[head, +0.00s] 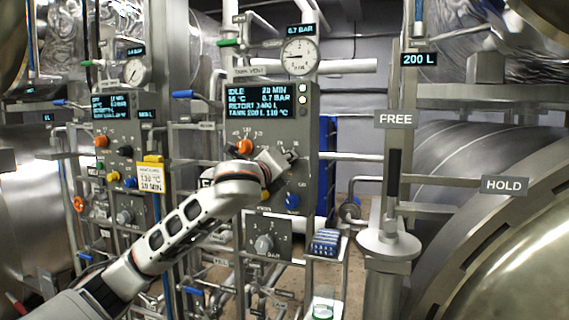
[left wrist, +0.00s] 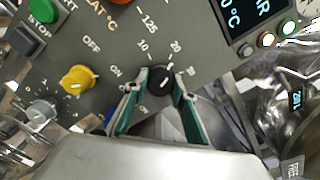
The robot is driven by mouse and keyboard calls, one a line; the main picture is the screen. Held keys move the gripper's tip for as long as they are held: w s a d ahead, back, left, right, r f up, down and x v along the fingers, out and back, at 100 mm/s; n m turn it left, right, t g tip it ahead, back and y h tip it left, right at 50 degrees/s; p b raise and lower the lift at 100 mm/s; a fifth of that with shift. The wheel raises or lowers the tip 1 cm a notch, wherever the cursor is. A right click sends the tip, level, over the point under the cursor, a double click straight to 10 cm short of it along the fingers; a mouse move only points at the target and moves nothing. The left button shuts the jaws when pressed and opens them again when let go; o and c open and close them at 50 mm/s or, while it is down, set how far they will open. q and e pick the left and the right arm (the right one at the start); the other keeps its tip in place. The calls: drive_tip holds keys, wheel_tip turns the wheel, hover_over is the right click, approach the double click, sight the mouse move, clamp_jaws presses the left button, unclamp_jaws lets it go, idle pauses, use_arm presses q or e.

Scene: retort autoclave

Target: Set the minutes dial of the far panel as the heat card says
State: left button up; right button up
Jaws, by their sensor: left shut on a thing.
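My left gripper (head: 283,158) is at the larger, nearer panel (head: 240,125). In the left wrist view its green-padded fingers (left wrist: 160,88) are shut on a black dial (left wrist: 160,78) with minute marks such as 10, 20 and 30. The dial's white pointer seems to point near 20. The panel's display (head: 258,99) reads IDLE and 20 MIN. A smaller panel (head: 112,155) stands farther off at the left. A card with a yellow top (head: 150,178) hangs by it and seems to read 130 °C, 10 MIN. My right gripper is not in view.
An orange knob (head: 244,147) and a blue knob (head: 292,201) are close to my gripper. A yellow knob (left wrist: 77,79) and a green button (left wrist: 43,10) are beside the dial. A post with a FREE sign (head: 396,119) stands to the right.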

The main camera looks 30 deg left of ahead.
use_arm(q)
drive_tip(key=n, duration=1.2)
drive_tip(key=shift+r, duration=0.1)
drive_tip(key=shift+n, duration=0.4)
drive_tip(key=o, duration=1.1)
drive_tip(key=v, duration=1.2)
